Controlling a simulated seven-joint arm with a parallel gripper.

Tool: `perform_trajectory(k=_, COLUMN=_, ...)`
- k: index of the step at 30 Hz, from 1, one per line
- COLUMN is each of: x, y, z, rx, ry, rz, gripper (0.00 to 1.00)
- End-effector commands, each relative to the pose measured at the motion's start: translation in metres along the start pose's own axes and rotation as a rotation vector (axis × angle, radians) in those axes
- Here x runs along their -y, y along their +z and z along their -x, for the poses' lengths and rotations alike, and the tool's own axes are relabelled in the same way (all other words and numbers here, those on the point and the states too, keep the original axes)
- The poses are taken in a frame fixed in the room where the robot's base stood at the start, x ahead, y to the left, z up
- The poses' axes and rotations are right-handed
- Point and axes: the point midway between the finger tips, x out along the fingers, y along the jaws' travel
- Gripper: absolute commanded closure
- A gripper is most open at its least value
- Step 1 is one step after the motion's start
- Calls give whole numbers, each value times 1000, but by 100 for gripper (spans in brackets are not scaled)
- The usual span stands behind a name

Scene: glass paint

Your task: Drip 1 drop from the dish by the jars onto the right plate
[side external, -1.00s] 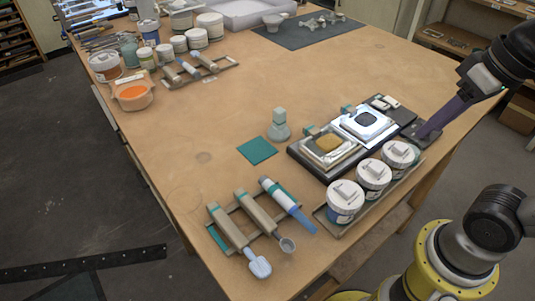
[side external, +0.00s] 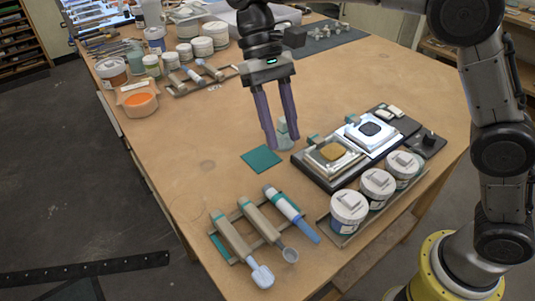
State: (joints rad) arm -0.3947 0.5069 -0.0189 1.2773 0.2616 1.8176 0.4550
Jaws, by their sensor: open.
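An orange-filled dish (side external: 138,100) stands at the back left, beside several white-lidded jars (side external: 151,66). Two plates sit on a dark tray at right. The left plate (side external: 322,168) carries an ochre square, and the right plate (side external: 383,146) is bright with a dark rounded square. My gripper (side external: 282,143) points down, open, with two long purple fingers and nothing visibly held. Its fingertips overlap a small grey-based piece with a pale green top (side external: 287,133), which they partly hide. I cannot tell whether the fingers are around it or in front of it.
A teal square (side external: 261,159) lies left of the tray. Several lidded tubs (side external: 348,207) stand at the front right. A rack with a spatula, a spoon (side external: 290,255) and a brush (side external: 290,205) lies in front. The middle-left tabletop is clear.

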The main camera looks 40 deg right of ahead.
Motion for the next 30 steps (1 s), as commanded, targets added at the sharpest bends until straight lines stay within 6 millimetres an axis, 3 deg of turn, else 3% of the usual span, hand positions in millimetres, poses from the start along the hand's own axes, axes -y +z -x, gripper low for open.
perform_trajectory(k=3, x=18, y=-18, z=-26, rx=53, ry=39, rz=19, gripper=57)
perform_trajectory(k=9, x=28, y=-22, z=-47, rx=94, ry=73, rz=32, gripper=57)
perform_trajectory(k=30, x=22, y=-22, z=-119, rx=92, ry=72, rz=32, gripper=57)
